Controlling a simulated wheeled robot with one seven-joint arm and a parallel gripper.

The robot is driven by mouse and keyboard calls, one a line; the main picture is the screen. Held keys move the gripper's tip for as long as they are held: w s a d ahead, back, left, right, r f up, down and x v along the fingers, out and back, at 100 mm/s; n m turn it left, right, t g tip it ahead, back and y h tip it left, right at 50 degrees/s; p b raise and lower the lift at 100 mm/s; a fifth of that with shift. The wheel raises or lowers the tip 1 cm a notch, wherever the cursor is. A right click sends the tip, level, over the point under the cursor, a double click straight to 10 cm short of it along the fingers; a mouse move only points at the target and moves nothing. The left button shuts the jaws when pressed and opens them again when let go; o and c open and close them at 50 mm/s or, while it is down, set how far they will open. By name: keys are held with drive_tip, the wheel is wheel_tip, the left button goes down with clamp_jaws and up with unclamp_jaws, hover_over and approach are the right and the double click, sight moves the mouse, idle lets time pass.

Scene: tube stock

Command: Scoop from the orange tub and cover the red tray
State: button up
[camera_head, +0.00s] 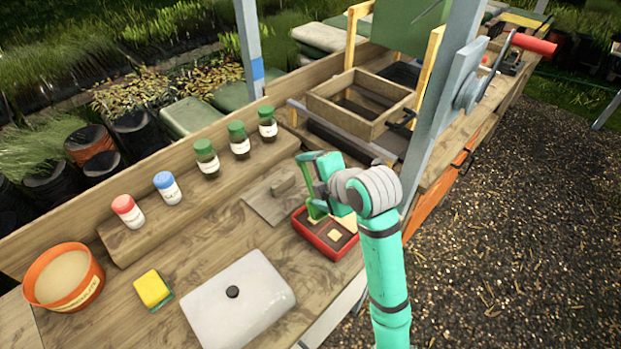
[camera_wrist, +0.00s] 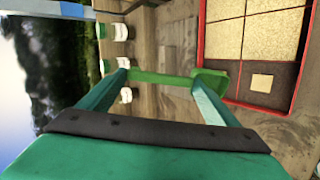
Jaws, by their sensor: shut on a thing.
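My gripper (camera_head: 316,178) is shut on a green scoop (camera_head: 316,212) and holds it over the red tray (camera_head: 322,250). In the wrist view the scoop's handle (camera_wrist: 165,78) runs between the fingers, and its head is beside the tray's rim (camera_wrist: 260,107). Several tray sections show pale, sandy surfaces (camera_wrist: 258,38). A dark brown section with a small pale square (camera_wrist: 262,82) shows at the near end. The orange tub (camera_head: 52,299) stands at the far left of the bench, filled with pale tan material.
A white lidded box (camera_head: 240,308) and a yellow sponge (camera_head: 152,289) lie between tub and tray. A wooden float (camera_head: 272,208) lies behind the tray. Several capped bottles (camera_head: 206,160) stand on a ledge. A wooden frame (camera_head: 345,118) and grey post (camera_head: 440,110) stand beyond.

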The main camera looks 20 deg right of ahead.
drive_tip(key=w+d, duration=0.3)
drive_tip(key=d, duration=0.4)
drive_tip(key=shift+w, duration=0.25)
idle(0.9)
drive_tip(key=shift+s+d, duration=0.1)
drive_tip(key=shift+d, duration=0.2)
wheel_tip(320, 180, up, 5)
drive_tip(key=g+h, duration=0.1)
drive_tip(key=g, duration=0.7)
drive_tip(key=shift+g, duration=0.3)
drive_tip(key=shift+a, duration=0.1)
idle(0.5)
